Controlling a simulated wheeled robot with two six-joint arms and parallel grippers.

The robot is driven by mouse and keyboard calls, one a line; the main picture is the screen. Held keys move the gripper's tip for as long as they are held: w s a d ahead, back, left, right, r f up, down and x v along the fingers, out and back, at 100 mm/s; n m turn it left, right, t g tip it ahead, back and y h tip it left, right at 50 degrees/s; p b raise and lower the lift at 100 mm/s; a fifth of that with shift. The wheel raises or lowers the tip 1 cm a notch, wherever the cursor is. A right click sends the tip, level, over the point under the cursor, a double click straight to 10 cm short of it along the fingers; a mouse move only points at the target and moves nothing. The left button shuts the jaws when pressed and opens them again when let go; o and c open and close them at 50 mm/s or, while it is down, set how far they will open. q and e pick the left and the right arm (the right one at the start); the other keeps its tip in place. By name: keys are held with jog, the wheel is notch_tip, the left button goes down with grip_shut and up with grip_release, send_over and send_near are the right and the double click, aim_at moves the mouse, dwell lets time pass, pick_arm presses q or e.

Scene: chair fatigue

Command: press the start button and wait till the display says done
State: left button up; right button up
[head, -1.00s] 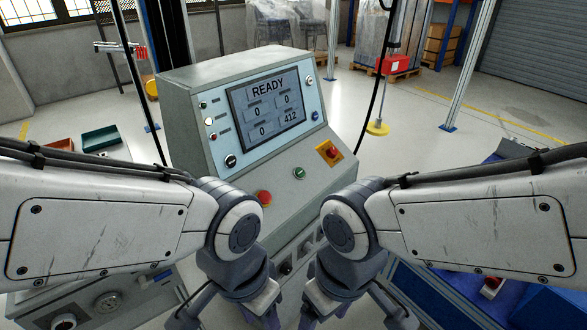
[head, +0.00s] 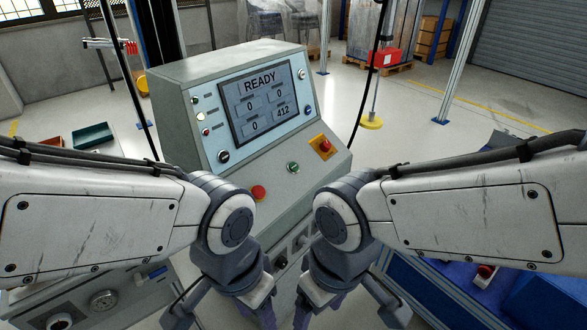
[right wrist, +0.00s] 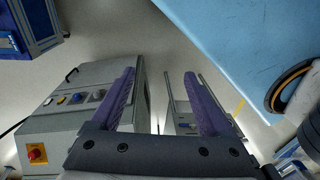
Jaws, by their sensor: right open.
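The grey control console has a display (head: 265,103) reading READY, with 0, 0, 0 and 412 below it. A green button (head: 293,167) sits on the console's sloping front panel, between a red button (head: 258,192) and a red knob on a yellow plate (head: 323,146). My left gripper (head: 266,314) hangs low in front of the console; only part of its fingers shows. My right gripper (head: 303,314) hangs beside it, apart from the buttons. In the right wrist view its purple fingers (right wrist: 162,100) are wide apart with nothing between them.
The display panel carries several small knobs and lamps (head: 205,117) at its left. A blue workbench (head: 450,300) stands at the lower right. A green bin (head: 92,137) lies on the floor at the left. A post with a yellow base (head: 371,123) stands behind the console.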

grip_shut()
dwell(1.9)
